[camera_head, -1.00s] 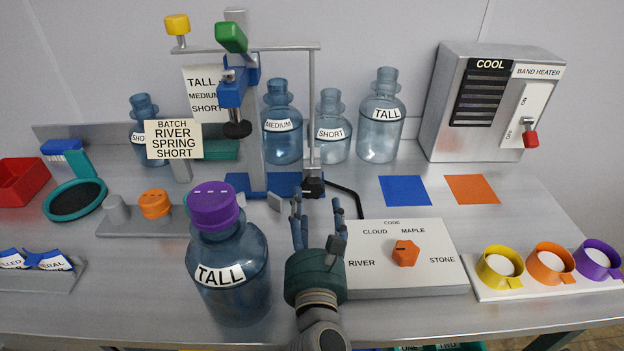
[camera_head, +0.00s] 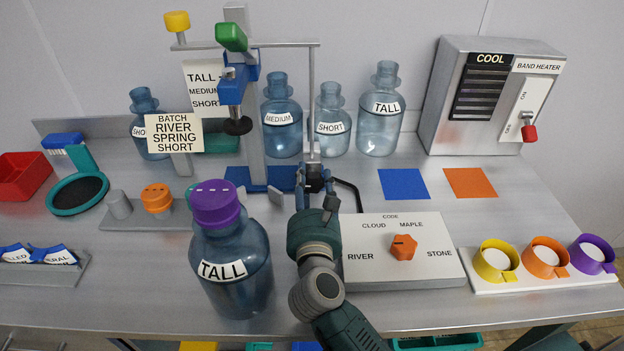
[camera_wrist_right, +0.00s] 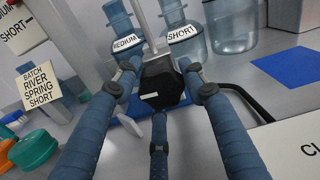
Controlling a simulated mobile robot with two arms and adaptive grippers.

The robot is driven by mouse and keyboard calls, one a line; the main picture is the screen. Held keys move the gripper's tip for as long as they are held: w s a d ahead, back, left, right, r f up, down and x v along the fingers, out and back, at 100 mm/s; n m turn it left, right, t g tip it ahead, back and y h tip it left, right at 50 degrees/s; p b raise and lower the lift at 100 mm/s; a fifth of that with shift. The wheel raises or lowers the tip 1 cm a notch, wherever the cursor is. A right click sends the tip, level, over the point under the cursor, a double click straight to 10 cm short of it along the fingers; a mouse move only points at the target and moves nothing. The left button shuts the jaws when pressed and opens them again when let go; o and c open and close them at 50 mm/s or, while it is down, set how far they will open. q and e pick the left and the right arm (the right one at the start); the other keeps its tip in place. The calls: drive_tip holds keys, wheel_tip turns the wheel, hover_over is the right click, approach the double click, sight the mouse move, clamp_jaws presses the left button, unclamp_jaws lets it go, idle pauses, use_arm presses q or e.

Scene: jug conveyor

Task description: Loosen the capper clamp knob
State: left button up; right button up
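The capper stands at the back left of centre, with a grey column, a blue carriage (camera_head: 237,84) and a green handle (camera_head: 231,37). A thin rod (camera_head: 312,110) hangs from its crossbar down to a black block (camera_wrist_right: 163,82) near the table. I cannot tell for sure which part is the clamp knob. My right gripper (camera_head: 314,180) is at the rod's foot. In the right wrist view its fingers (camera_wrist_right: 160,70) are spread around the black block; contact is not clear. My left gripper is not in view.
A tall jug with a purple cap (camera_head: 230,270) stands close left of my right arm. The code panel (camera_head: 370,275) with an orange dial lies just right. Several blue jugs stand behind. The blue and orange squares (camera_head: 470,183) are bare.

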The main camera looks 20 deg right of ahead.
drive_tip(key=shift+r, duration=0.2)
drive_tip(key=shift+c, duration=0.7)
